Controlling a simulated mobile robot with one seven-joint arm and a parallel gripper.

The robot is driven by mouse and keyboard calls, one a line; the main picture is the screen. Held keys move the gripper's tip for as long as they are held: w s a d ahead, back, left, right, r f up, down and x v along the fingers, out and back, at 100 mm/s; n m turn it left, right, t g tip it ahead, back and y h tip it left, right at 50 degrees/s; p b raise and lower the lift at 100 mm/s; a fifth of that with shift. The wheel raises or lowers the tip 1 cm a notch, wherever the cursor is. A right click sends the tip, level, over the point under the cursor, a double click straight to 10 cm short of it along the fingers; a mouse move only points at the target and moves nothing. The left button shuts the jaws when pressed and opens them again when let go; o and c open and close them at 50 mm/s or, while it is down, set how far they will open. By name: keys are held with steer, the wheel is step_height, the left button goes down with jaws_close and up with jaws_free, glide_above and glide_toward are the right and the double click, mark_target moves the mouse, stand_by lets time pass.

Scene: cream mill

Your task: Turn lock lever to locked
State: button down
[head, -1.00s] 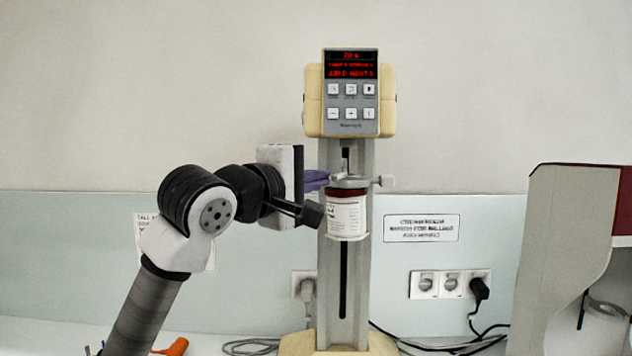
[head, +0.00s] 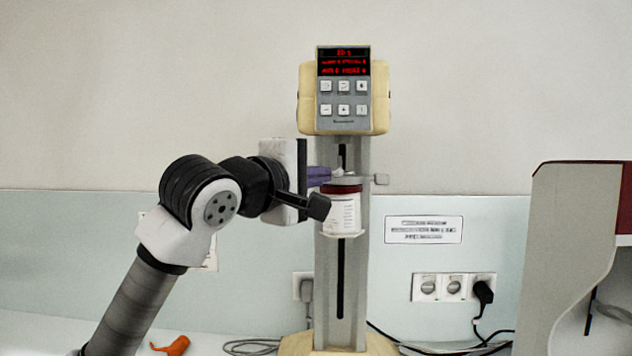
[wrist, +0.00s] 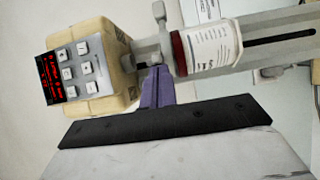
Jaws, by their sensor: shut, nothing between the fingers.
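The mixer stand has a grey clamp ring (head: 348,181) on its column, just above the jar (head: 342,213) with a dark red lid. A small grey lever-like piece (head: 381,179) sticks out to the right of the ring. In the wrist view it stands at the top (wrist: 159,14). I cannot tell which part is the lock lever or its setting. My gripper (head: 330,173) has purple fingers, shut and empty, at the left of the ring above the lid. In the wrist view the fingertips (wrist: 155,69) meet or nearly meet the clamp; contact is unclear.
The mixer head (head: 343,90) with a red display and buttons sits above. A grey cabinet (head: 570,250) stands at right. Sockets (head: 453,287) and cables lie behind. An orange object (head: 172,346) lies at lower left. The space right of the column is free.

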steer(key=shift+s+d+f+b, duration=0.1)
steer(key=shift+s+d+b, duration=0.15)
steer(key=shift+d+b, duration=0.3)
steer(key=shift+s+d+f+b, duration=0.1)
steer(key=shift+s+d+b, duration=0.15)
steer(key=shift+d+b, duration=0.3)
steer(key=shift+s+d+b, duration=0.1)
steer(key=shift+d+b, duration=0.05)
steer(key=shift+b, duration=0.2)
steer(key=shift+r, duration=0.2)
